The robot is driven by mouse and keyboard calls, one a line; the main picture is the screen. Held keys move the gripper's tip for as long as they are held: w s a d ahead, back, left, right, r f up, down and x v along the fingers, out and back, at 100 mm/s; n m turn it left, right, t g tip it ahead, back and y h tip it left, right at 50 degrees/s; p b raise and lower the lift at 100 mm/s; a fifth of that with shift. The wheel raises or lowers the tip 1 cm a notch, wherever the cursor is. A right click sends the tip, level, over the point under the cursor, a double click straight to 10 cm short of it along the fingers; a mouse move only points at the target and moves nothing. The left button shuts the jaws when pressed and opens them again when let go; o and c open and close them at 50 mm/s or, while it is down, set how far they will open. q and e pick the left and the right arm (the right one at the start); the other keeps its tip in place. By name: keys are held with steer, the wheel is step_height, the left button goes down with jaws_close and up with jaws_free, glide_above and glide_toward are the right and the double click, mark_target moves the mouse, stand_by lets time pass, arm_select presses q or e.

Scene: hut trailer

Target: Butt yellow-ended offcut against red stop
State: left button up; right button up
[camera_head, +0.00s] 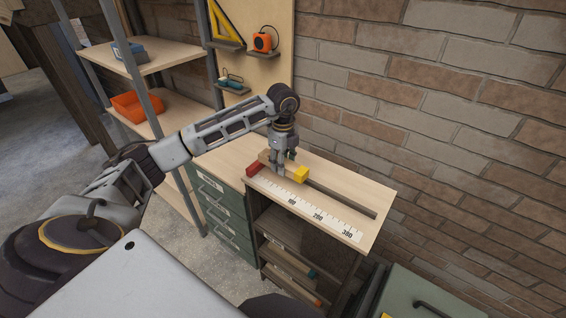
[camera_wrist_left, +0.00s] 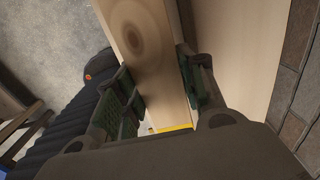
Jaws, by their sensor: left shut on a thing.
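The wooden offcut (camera_wrist_left: 150,45) lies between the pads of my left gripper (camera_head: 283,172), which is shut on it. Its yellow end (camera_head: 301,174) sticks out to the right of the fingers in the head view; a yellow strip (camera_wrist_left: 176,129) also shows at the bottom of the wrist view. The red stop (camera_head: 254,169) sits at the left end of the bench top, left of the gripper. The fingers hide much of the offcut, so I cannot tell whether it touches the stop. My right gripper is not in view.
A white ruler strip (camera_head: 310,209) runs along the bench top (camera_head: 384,196) in front of a dark slot (camera_head: 345,199). A brick wall (camera_head: 440,110) stands close behind. Green drawers (camera_head: 222,216) and a shelf with an orange bin (camera_head: 136,106) are at the left.

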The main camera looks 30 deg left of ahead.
mark_target(280, 181)
arm_select(q)
steer(key=shift+f, duration=0.1)
steer(key=shift+f+b, duration=2.05)
steer(key=shift+f, duration=1.2)
steer(key=shift+w+a, duration=0.1)
steer(key=shift+a, duration=0.65)
steer(key=o, duration=1.2)
steer(key=shift+c, duration=0.2)
steer(key=shift+r, duration=0.15)
steer(key=shift+r, duration=5.85)
steer(key=shift+s+f, duration=0.1)
steer(key=shift+s, duration=0.1)
